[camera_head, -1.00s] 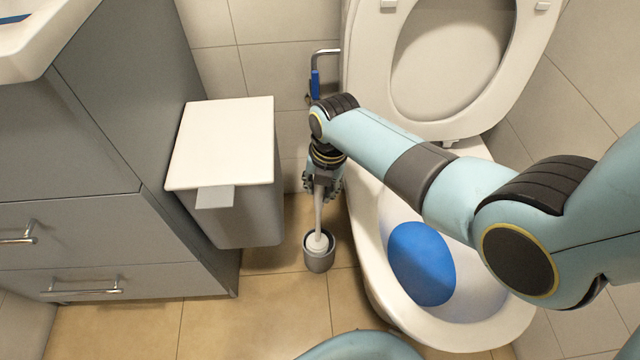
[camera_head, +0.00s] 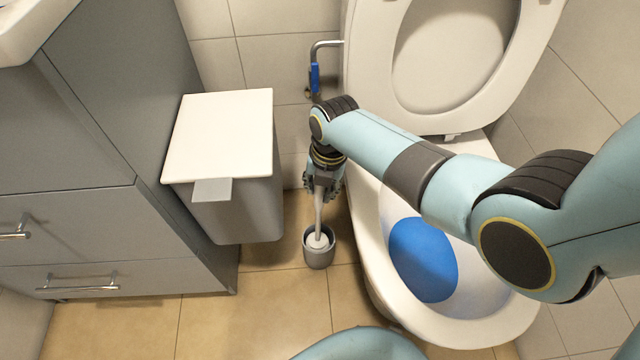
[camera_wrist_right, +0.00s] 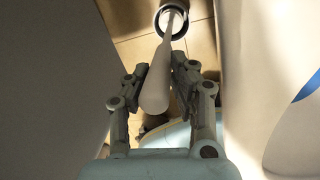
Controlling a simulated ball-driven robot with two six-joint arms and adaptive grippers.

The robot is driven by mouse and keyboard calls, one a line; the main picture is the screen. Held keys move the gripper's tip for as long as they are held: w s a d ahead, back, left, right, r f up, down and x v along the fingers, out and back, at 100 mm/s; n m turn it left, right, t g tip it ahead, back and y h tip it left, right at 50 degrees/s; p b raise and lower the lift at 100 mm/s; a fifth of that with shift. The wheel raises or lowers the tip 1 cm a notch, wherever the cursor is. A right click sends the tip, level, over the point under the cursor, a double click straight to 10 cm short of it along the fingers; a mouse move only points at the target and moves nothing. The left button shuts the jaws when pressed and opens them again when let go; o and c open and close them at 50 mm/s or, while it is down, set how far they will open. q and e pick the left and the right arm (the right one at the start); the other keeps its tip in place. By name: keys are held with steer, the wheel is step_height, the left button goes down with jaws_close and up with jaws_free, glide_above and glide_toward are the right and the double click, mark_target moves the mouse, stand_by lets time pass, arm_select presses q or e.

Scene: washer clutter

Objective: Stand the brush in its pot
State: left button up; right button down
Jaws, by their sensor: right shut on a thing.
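The white brush (camera_head: 318,222) is upright with a slight tilt, its head down in the mouth of the grey pot (camera_head: 318,257) on the floor. My right gripper (camera_head: 321,190) is above the pot, shut on the brush handle. In the right wrist view, the handle (camera_wrist_right: 157,88) lies between the fingers of my right gripper (camera_wrist_right: 158,82), and the brush head meets the dark round pot (camera_wrist_right: 162,27) beyond. How deep the head sits is hidden. My left gripper is not in view.
A white-lidded grey bin (camera_head: 236,215) stands left of the pot, beside a grey cabinet (camera_head: 100,225). The toilet (camera_head: 440,330), with blue water in its bowl, is close on the right. Tiled floor (camera_head: 255,315) in front is free.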

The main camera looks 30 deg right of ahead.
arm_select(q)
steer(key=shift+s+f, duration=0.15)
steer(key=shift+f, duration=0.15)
arm_select(e)
steer(key=shift+f, duration=0.55)
arm_select(q)
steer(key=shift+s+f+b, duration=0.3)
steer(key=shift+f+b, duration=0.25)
steer(key=shift+b, duration=0.2)
arm_select(e)
steer(key=shift+f, duration=0.8)
steer(key=c, duration=0.6)
jaws_free()
steer(key=shift+c, duration=0.2)
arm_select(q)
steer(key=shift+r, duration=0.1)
arm_select(e)
step_height(320, 180, up, 7)
steer(key=p, duration=0.7)
steer(key=shift+r, duration=0.1)
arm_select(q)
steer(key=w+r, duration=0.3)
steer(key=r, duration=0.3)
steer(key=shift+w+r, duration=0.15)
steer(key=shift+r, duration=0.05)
